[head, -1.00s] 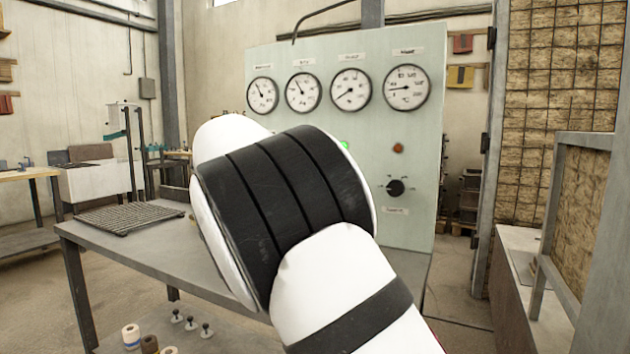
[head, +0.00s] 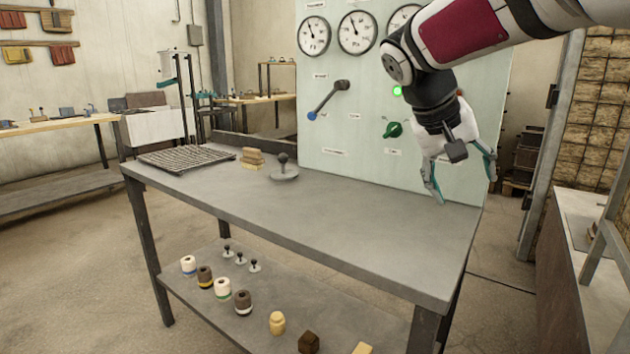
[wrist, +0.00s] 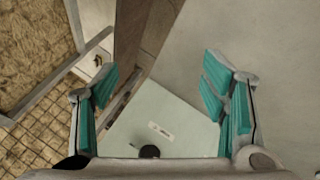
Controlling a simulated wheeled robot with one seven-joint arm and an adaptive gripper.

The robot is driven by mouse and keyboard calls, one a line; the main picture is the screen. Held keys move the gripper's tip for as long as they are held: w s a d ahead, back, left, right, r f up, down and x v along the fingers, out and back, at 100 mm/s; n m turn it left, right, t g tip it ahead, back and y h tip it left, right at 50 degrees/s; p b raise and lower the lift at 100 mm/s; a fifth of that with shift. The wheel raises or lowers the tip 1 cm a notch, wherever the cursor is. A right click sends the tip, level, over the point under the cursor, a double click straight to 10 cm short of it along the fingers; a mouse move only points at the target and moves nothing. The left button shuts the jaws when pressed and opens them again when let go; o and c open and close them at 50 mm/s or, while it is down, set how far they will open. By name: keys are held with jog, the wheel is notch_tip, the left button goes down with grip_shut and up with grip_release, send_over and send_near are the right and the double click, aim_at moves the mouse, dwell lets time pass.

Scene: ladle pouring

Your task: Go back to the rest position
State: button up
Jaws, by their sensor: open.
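My gripper (head: 462,178) is open and empty in the head view. It hangs at the end of my raised arm, above the right end of the grey metal table (head: 330,215) and in front of the pale green gauge panel (head: 340,95). In the wrist view my gripper (wrist: 165,100) shows its two teal-padded fingers spread wide with nothing between them. Beyond them the wrist view shows part of the panel (wrist: 170,112) with a dark knob (wrist: 149,151).
A grate (head: 185,158), stacked tan blocks (head: 252,158) and a round-based knobbed piece (head: 284,170) stand on the table's left part. Its right part is clear. Several spools and small pieces stand on the lower shelf (head: 200,290). A metal post (head: 548,150) rises at right.

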jog(key=s+a+f+n+g+y, duration=0.15)
jog(key=s+f, duration=0.25)
jog(key=s, duration=0.8)
jog(key=s+a+f+y, duration=0.3)
jog(key=s+f, duration=0.2)
jog(key=s, duration=0.8)
jog(key=s+a+f+g+y, duration=0.15)
jog(key=s+f, duration=0.25)
jog(key=s, duration=0.8)
notch_tip(320, 180, up, 34)
jog(key=t+p, duration=0.4)
jog(key=p, duration=2.8)
jog(key=shift+d+n+p, duration=0.15)
jog(key=shift+n+p, duration=0.2)
jog(key=shift+r, duration=0.1)
